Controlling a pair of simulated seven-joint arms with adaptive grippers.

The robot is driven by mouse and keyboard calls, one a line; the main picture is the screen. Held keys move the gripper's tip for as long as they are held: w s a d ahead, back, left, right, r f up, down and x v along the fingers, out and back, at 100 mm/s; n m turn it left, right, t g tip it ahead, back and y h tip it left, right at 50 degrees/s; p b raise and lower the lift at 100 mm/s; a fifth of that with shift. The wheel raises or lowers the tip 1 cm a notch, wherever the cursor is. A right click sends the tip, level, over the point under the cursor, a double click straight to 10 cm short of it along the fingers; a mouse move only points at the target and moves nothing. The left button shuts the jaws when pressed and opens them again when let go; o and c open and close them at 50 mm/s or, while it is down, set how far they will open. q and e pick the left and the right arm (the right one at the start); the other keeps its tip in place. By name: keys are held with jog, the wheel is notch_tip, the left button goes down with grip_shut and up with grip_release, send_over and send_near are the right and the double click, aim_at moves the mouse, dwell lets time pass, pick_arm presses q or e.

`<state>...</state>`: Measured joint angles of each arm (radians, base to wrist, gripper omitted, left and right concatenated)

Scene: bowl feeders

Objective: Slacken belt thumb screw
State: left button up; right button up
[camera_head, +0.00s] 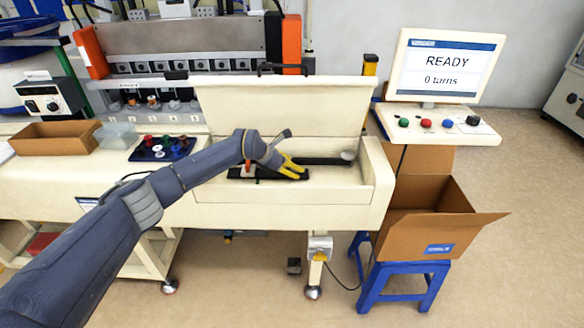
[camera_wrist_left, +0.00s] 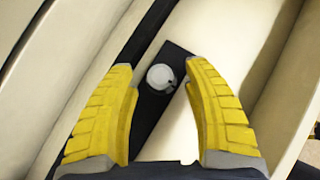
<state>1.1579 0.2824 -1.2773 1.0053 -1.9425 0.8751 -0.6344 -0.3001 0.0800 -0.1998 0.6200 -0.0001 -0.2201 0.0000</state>
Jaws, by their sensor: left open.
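A round light-grey screw head (camera_wrist_left: 161,77) sits on a dark plate (camera_wrist_left: 178,54) in the left wrist view, beside a long black strip (camera_wrist_left: 150,28). My left gripper (camera_head: 297,170) has yellow fingers and reaches into the open cream trough of the machine. It is open in the left wrist view (camera_wrist_left: 158,66), with the screw head showing between its two fingertips and nothing gripped; contact cannot be told. In the head view the black strip (camera_head: 325,161) runs right from the gripper to a small grey round part (camera_head: 348,155). The screw head is not clearly seen there. My right gripper is out of view.
The trough's raised cream lid (camera_head: 300,105) stands behind the gripper. A monitor (camera_head: 445,66) reads READY and 0 turns, above a button panel (camera_head: 436,125). An open cardboard box (camera_head: 425,234) stands on a blue stool at right.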

pick_arm(q)
jog(key=shift+o, duration=0.2)
jog(key=shift+d+f, duration=0.1)
jog(key=shift+d, duration=0.05)
grip_shut()
jog(key=shift+w, duration=0.1)
dwell(0.4)
